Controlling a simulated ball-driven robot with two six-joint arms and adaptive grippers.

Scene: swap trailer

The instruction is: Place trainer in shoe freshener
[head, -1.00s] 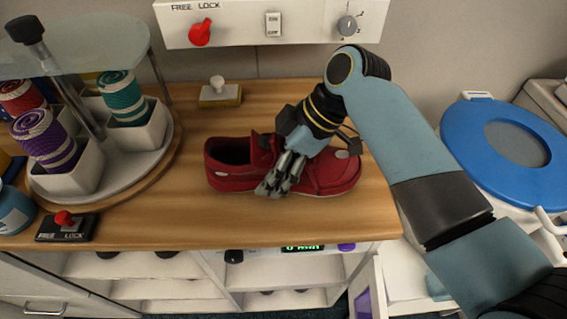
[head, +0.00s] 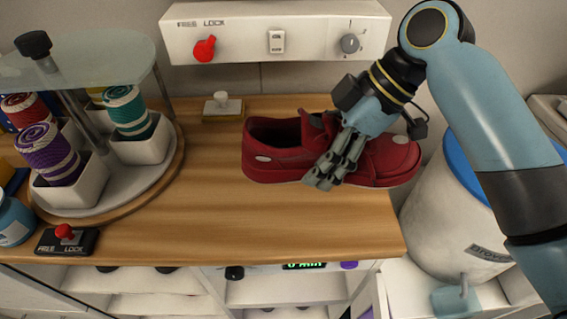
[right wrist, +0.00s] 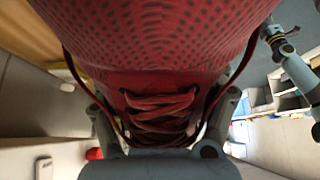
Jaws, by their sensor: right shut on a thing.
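The red trainer (head: 285,155) is in the head view over the right end of the wooden counter, its toe pointing right past the counter's edge. It looks raised off the wood. My right gripper (head: 325,172) is shut on it around the middle. In the right wrist view the trainer (right wrist: 155,50) fills the upper middle, laces near the fingers. My left gripper is not seen in the head view. I cannot tell for certain which unit is the shoe freshener; a cabinet under the counter has a green-lit display (head: 304,266).
The counter (head: 230,220) is clear in the middle. A carousel (head: 125,190) with coloured spools stands at left, beside a small red-knobbed box (head: 67,240). A control panel (head: 320,40) is on the wall. A white barrel with a blue lid (head: 435,225) stands at right.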

